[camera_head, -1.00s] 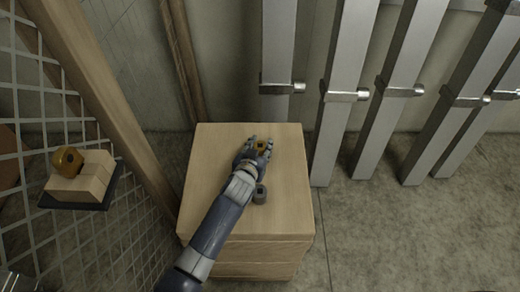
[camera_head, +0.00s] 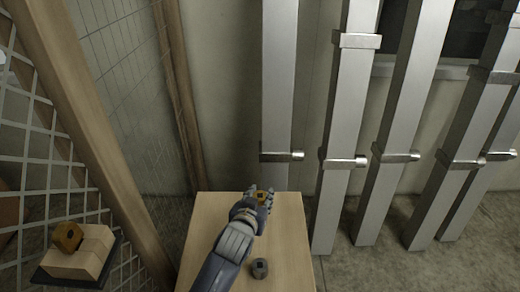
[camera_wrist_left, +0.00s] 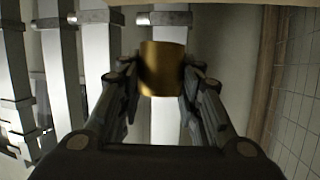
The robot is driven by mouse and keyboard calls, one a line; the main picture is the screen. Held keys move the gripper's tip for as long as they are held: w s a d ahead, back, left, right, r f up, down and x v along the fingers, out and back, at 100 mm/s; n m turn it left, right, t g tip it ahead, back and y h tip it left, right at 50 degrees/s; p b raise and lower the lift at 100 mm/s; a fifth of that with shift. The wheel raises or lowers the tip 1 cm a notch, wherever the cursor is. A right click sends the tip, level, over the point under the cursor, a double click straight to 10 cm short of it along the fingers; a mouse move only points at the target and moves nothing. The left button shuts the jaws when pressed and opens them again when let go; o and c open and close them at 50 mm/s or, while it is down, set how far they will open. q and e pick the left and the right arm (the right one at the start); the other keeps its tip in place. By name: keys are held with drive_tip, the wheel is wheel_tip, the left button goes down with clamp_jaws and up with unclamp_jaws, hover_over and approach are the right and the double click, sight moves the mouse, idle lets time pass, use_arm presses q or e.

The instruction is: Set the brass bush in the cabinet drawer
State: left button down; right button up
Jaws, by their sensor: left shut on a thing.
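My left gripper (camera_head: 257,199) is shut on the brass bush (camera_head: 262,195), a gold-coloured ring held at the fingertips near the back edge of the cabinet top. The left wrist view shows the bush (camera_wrist_left: 162,68) between the two fingers (camera_wrist_left: 160,85). The cabinet (camera_head: 291,240) is pale wood; its top shows in the head view, its front and drawer do not. I cannot tell the gap between bush and top. My right gripper is not in view.
A dark grey part with a square hole (camera_head: 260,268) stands on the cabinet top. Metal posts (camera_head: 338,170) with crossbars lean at the wall behind and right. A wire mesh partition (camera_head: 75,180) is left; another brass-coloured part (camera_head: 67,237) sits on a wooden block (camera_head: 88,255) there.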

use_arm(q)
drive_tip(key=s+a+r+n+y, duration=0.1)
drive_tip(key=s+a+r, duration=0.4)
drive_tip(key=a+r, duration=0.4)
drive_tip(key=s+a+r+n+y, duration=0.2)
drive_tip(key=s+a+r, duration=0.3)
drive_tip(key=a+r, duration=0.5)
wheel_tip(320, 180, up, 6)
drive_tip(key=shift+s+f+t, duration=0.15)
drive_tip(key=shift+s+t, duration=0.1)
drive_tip(key=shift+t, duration=0.05)
